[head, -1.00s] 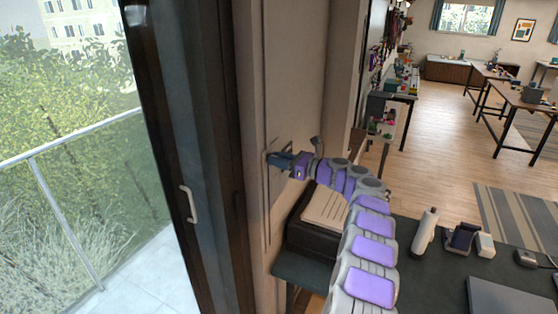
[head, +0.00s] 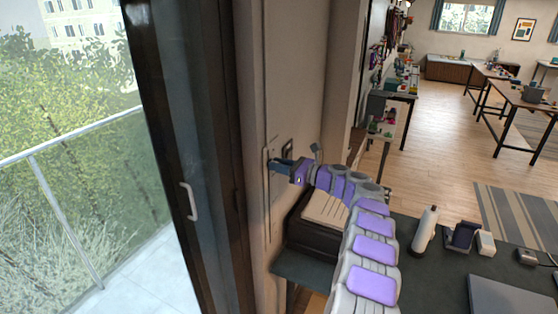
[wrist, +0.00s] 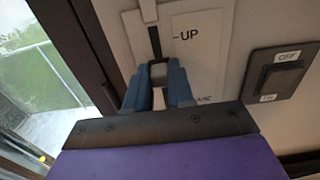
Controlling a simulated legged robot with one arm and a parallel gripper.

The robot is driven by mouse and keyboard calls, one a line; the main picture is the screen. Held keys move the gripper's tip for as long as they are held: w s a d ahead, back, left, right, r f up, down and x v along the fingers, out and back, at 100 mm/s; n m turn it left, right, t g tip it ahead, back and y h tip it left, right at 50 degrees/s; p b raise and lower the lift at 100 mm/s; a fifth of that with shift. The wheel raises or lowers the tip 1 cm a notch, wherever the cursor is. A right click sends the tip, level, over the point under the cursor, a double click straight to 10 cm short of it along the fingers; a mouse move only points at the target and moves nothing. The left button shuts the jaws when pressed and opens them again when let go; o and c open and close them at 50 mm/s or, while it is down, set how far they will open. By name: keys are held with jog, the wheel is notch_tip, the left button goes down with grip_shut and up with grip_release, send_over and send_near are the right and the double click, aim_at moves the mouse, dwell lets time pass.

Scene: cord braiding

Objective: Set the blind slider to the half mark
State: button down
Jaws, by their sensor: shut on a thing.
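The blind slider's knob (wrist: 158,71) is a small grey block on a pale wall plate (wrist: 205,60), also seen in the head view (head: 269,215). My gripper (wrist: 158,82) has its two blue fingers shut on the knob, one on each side. In the head view my gripper (head: 278,166) reaches the plate from the right. The dark slot (wrist: 154,42) shows above the knob. The UP mark (wrist: 187,35) is above and right of the knob. A lower mark (wrist: 205,98) is partly hidden by my gripper and cannot be read surely.
A black rocker switch (wrist: 280,72) with OFF and ON labels is close to the right of the plate. A dark-framed glass door (head: 190,150) is left of it. A dark box (head: 314,235) and a counter (head: 410,262) are below my arm.

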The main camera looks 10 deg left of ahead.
notch_tip(320, 180, down, 31)
jog(key=b, duration=1)
jog(key=shift+r, duration=0.1)
jog(key=c, duration=1)
grip_release()
jog(key=shift+o, duration=0.2)
jog(key=p+v, duration=0.2)
jog(key=v, duration=1.5)
jog(key=shift+d, duration=0.25)
